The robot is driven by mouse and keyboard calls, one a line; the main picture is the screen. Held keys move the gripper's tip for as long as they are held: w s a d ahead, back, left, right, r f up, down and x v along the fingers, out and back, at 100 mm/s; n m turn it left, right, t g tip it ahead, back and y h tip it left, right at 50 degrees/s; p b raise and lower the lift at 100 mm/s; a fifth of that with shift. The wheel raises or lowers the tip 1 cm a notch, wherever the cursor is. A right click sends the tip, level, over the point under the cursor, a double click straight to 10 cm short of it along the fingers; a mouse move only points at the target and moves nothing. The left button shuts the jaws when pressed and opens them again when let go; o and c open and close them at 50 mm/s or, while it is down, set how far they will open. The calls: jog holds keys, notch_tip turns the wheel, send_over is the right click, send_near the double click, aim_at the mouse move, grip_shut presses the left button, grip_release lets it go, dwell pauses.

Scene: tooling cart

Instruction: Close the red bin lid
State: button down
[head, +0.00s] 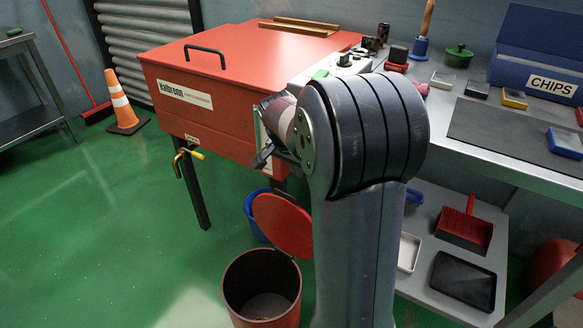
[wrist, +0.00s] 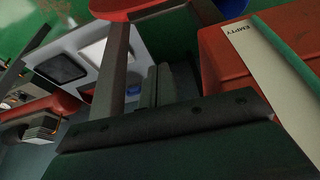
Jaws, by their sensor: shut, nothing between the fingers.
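The round red bin (head: 262,290) stands on the green floor at the bottom middle of the head view. Its red lid (head: 283,225) is open, tilted up at the bin's far side, and its right edge is beside my arm. My gripper (head: 261,160) is above and beyond the lid, in front of the red cabinet, apart from the lid and partly hidden by my wrist. In the wrist view my gripper's fingers (wrist: 158,86) are together and empty. A red rounded edge at the top of that view may be the lid; I cannot tell.
The red cabinet (head: 200,112) with a black handle stands behind my gripper. A blue bucket (head: 254,210) is behind the lid. The steel cart (head: 500,155) with trays is at right. An orange cone (head: 121,105) stands far left. The floor left of the bin is clear.

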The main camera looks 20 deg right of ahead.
jog(key=shift+s+a+f+b, duration=0.2)
jog(key=shift+a+f+b, duration=0.2)
jog(key=shift+f, duration=0.35)
jog(key=shift+s+a+f+b, duration=0.3)
jog(key=shift+f+b, duration=0.2)
jog(key=shift+f, duration=0.25)
jog(key=shift+s+a+f+b, duration=0.15)
jog(key=shift+a+f+b, duration=0.3)
jog(key=shift+f, duration=0.3)
